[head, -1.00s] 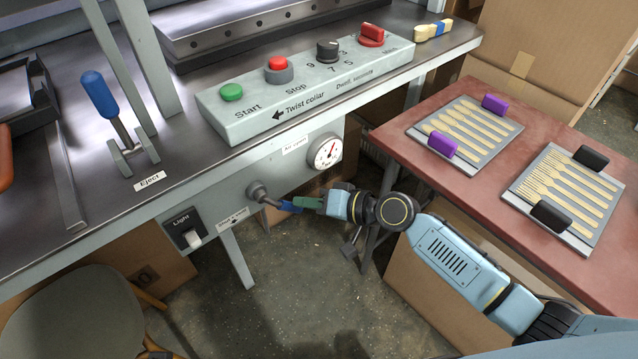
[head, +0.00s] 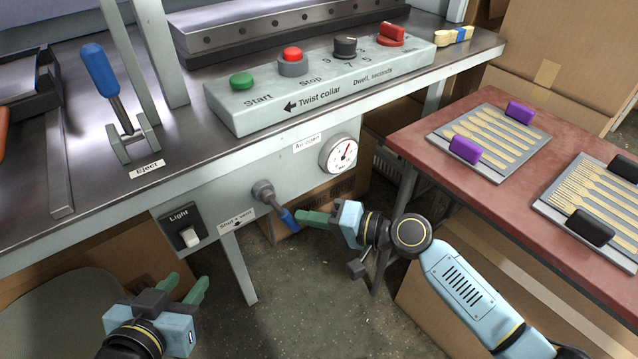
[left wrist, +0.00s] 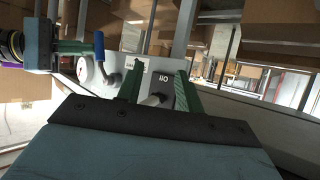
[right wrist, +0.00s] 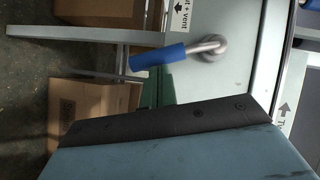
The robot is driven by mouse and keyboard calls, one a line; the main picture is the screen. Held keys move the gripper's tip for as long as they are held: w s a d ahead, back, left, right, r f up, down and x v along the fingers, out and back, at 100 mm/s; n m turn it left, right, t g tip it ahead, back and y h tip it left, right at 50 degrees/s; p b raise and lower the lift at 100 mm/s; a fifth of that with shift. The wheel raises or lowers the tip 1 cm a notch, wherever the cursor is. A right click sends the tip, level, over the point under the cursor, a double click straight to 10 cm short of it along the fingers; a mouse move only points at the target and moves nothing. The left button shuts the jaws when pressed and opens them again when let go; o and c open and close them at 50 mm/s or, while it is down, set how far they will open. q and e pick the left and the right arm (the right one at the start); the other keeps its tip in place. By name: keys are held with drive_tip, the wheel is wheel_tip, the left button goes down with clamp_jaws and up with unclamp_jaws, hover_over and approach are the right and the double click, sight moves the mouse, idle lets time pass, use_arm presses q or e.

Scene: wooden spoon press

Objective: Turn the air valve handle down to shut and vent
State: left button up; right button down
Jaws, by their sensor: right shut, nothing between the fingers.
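The air valve handle (head: 287,218) has a blue sleeve on a metal stem and slants down to the right from its grey pivot (head: 262,189) on the press front. My right gripper (head: 304,217) is shut and empty, its green fingertips at the blue sleeve; exact contact is unclear. The handle also shows in the right wrist view (right wrist: 157,56), partly over a green finger, and in the left wrist view (left wrist: 98,45). My left gripper (head: 184,287) is open and empty at lower left, below the light switch (head: 188,237).
A pressure gauge (head: 338,154) sits right of the valve, by the "Air open" label. A shut-and-vent label (head: 236,222) is left of the handle. The red table (head: 440,180) with spoon trays stands at right. A stool (head: 50,305) is at lower left.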

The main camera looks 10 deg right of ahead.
drive_tip(key=m+b, duration=0.1)
drive_tip(key=b, duration=0.1)
drive_tip(key=s+a+f+m+y+b, duration=0.1)
drive_tip(key=shift+a+f+y+b, duration=0.25)
drive_tip(key=shift+a+y+b, duration=0.05)
drive_tip(key=shift+b, duration=0.05)
drive_tip(key=shift+a, duration=0.15)
use_arm(q)
wheel_tip(320, 180, up, 15)
drive_tip(key=d+t+h, duration=0.3)
drive_tip(key=t, duration=0.8)
drive_tip(key=shift+h, duration=0.4)
use_arm(e)
drive_tip(key=shift+s+a+f, duration=0.1)
drive_tip(key=shift+s+a, duration=0.05)
use_arm(q)
drive_tip(key=shift+r, duration=0.1)
use_arm(e)
drive_tip(key=shift+s+a+f, duration=0.1)
